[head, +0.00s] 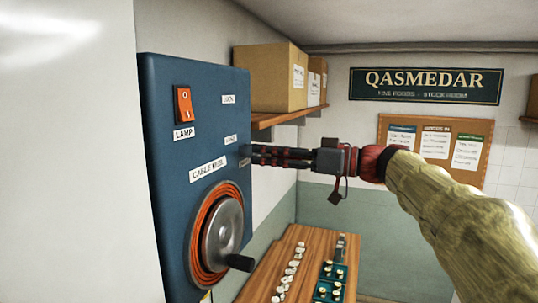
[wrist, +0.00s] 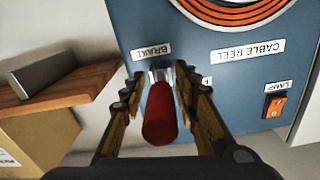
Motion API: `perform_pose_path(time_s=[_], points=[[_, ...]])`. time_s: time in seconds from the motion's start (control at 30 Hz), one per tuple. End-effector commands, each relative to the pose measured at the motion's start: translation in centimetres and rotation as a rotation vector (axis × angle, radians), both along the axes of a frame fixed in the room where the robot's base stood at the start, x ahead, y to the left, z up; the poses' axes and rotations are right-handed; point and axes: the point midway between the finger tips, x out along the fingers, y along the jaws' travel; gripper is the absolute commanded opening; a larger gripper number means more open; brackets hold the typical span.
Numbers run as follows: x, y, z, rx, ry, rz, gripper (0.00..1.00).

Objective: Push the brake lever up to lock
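The brake lever shows in the wrist view as a red handle (wrist: 159,115) on a short metal mount (wrist: 160,75), sticking out from the blue panel (wrist: 195,35). My gripper (wrist: 160,85) is open, with one finger on each side of the lever. Narrow gaps seem to show between handle and fingers; I cannot tell whether either touches. In the head view my gripper (head: 254,155) reaches the panel's right part, below the upper label (head: 228,99), which seems to read LOCK. It hides the lever there. The BRAKE label (wrist: 151,50) lies beside the mount in the wrist view.
The panel also carries a cable reel with a crank (head: 222,233) and an orange lamp switch (head: 184,105). A wooden shelf (head: 275,118) with cardboard boxes (head: 270,78) is close behind the gripper. A table (head: 310,245) with small jars and trays stands below.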

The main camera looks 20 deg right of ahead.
Motion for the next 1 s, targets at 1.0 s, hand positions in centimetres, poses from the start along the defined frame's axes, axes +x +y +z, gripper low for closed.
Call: perform_pose_path(time_s=[1.0], points=[[0.00, -0.03, 0.00, 0.000, 0.000, -0.001, 0.00]])
